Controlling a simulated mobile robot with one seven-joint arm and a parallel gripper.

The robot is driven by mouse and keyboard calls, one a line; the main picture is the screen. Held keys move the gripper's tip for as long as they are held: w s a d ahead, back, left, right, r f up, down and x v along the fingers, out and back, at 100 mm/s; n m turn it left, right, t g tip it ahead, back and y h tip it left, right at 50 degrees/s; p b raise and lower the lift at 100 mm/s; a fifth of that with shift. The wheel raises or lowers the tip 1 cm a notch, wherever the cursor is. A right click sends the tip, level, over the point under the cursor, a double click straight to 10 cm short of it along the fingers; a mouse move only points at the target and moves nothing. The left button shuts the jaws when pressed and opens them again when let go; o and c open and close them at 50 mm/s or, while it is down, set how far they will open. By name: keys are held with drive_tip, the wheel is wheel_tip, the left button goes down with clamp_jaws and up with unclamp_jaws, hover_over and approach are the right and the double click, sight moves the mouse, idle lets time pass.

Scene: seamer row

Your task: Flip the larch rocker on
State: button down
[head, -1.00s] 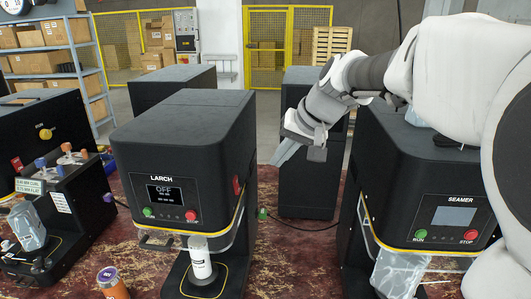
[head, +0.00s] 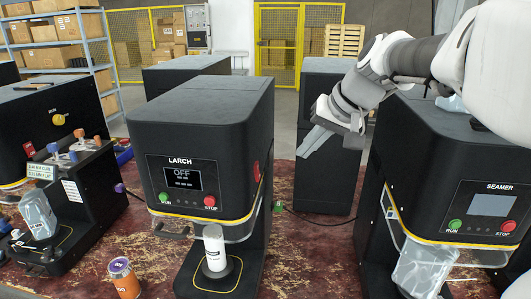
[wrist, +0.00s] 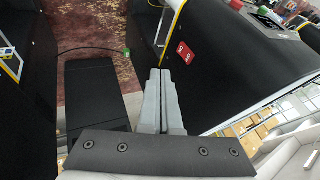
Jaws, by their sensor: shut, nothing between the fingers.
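The LARCH machine (head: 190,120) is a black box whose display (head: 183,175) reads OFF. A red rocker switch (head: 256,171) sits on its right side wall, seen edge-on in the head view. The rocker (wrist: 186,53) faces the camera more fully in the wrist view; its exact tilt is too small to tell. My gripper (head: 304,153) is shut and empty, to the right of the LARCH machine and apart from the rocker. In the wrist view its closed grey fingers (wrist: 160,75) point toward the gap beside the side wall, with the rocker just right of and beyond the tips.
The SEAMER machine (head: 450,160) stands to the right, under my arm. A white can (head: 214,247) stands on the LARCH base, and an orange-labelled can (head: 123,280) on the red table (head: 318,260). A black cabinet (head: 325,180) stands behind the gap between the machines.

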sight(258, 171)
drive_tip(key=w+a+f+p, duration=0.1)
drive_tip(key=w+a+f, duration=0.4)
drive_tip(key=a+f, duration=0.2)
drive_tip(key=shift+a+f, duration=0.25)
drive_tip(key=shift+f, duration=0.5)
drive_tip(key=shift+a+f, duration=0.1)
drive_tip(key=shift+a, duration=0.15)
